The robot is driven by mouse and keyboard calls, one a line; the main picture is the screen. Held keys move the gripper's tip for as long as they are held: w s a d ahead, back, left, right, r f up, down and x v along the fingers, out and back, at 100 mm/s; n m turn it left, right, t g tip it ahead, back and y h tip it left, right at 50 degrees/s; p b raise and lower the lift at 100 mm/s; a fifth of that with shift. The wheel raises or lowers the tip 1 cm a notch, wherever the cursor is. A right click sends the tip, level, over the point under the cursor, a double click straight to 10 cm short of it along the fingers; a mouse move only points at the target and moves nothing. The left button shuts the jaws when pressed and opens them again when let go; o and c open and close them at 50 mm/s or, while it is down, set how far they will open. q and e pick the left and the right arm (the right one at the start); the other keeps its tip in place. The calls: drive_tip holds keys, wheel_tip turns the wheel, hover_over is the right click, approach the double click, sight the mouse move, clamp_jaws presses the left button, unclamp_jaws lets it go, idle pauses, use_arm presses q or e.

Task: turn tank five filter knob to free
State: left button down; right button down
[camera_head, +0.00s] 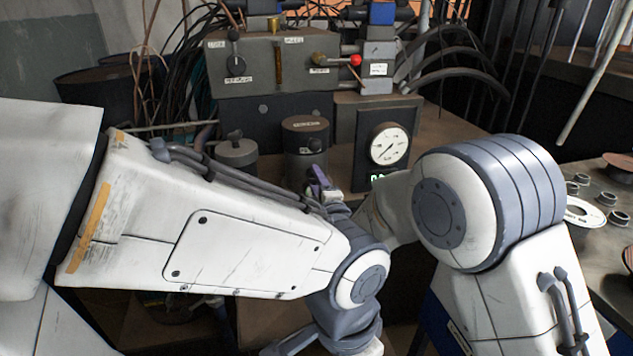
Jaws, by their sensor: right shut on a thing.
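A dark round canister (305,132) stands below the grey control box, with a label and a small black knob (314,145) on its front. I cannot read a tank number on either. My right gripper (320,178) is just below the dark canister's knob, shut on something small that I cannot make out. My left arm crosses in front and hides part of the right wrist. The left wrist bends down at the bottom centre; its fingertips are out of sight.
A white-faced gauge (388,146) stands right of the dark canister. Flap discs and round parts lie on the dark bench (610,255) at right.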

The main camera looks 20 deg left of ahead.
drive_tip(key=shift+s+f+n, duration=0.1)
drive_tip(key=shift+f+n, duration=0.05)
drive_tip(key=shift+n, duration=1.35)
drive_tip(key=shift+c, duration=2.2)
unclamp_jaws()
drive_tip(key=v, duration=1)
drive_tip(key=shift+d+p, duration=0.2)
drive_tip(key=shift+p, duration=0.1)
drive_tip(key=shift+s, duration=0.1)
